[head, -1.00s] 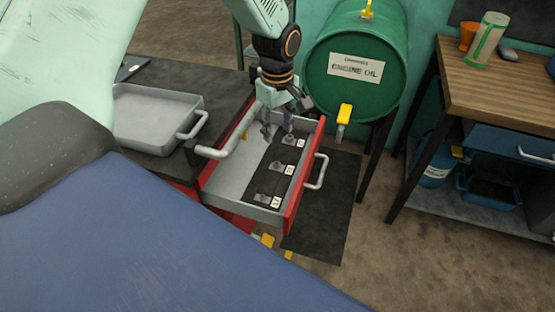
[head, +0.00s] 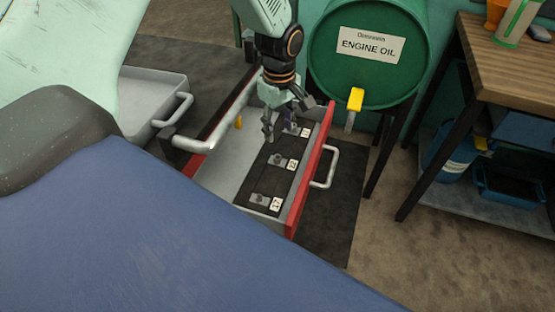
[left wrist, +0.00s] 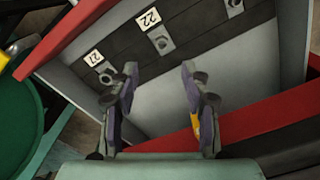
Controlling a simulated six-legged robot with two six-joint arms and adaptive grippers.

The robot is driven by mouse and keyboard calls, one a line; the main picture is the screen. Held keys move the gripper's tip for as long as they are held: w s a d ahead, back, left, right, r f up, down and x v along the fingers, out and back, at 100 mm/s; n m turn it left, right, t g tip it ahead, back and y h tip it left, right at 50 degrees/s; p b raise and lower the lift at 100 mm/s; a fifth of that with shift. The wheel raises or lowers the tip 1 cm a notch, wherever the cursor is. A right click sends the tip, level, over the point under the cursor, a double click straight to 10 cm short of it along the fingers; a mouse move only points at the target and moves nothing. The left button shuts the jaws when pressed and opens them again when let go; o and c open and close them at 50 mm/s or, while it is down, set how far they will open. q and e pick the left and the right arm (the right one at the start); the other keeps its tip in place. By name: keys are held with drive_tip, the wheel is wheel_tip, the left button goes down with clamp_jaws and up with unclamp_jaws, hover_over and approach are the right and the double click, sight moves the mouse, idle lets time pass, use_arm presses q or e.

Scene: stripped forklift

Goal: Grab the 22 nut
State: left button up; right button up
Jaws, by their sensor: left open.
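The 22 nut (left wrist: 162,42) sits in a dark strip beside a white label reading 22 (left wrist: 149,18) in the left wrist view. In the head view it appears to be the middle nut (head: 275,160) in the open red drawer (head: 312,172). My left gripper (head: 287,118) points down into the drawer near the far nut, and is open and empty. In the left wrist view its fingertips (left wrist: 159,72) are spread apart, with the 22 nut beyond the gap between them. My right gripper is not in view.
A nut labelled 27 (left wrist: 107,75) lies close to one finger; another nut (head: 259,199) sits at the drawer's near end. A yellow object (head: 238,122) is at the drawer's left side. The engine oil drum (head: 370,75) stands behind the drawer. A grey tray (head: 140,90) is left.

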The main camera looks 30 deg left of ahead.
sight(278, 162)
use_arm(q)
drive_tip(key=f, duration=0.4)
drive_tip(key=shift+s+d+b, duration=0.2)
drive_tip(key=shift+s+b, duration=0.15)
drive_tip(key=shift+b, duration=0.05)
drive_tip(key=shift+w+a+f, duration=0.15)
drive_tip(key=shift+a+f, duration=0.05)
drive_tip(key=shift+f, duration=0.35)
drive_tip(key=shift+d+f+b, duration=0.1)
drive_tip(key=shift+f+b, duration=0.2)
drive_tip(key=shift+f, duration=0.35)
wheel_tip(278, 162, down, 3)
drive_tip(key=shift+f+b, duration=0.15)
drive_tip(key=shift+b, duration=0.4)
drive_tip(key=shift+f, duration=0.25)
drive_tip(key=shift+r, duration=0.15)
drive_tip(key=c, duration=0.3)
clamp_jaws()
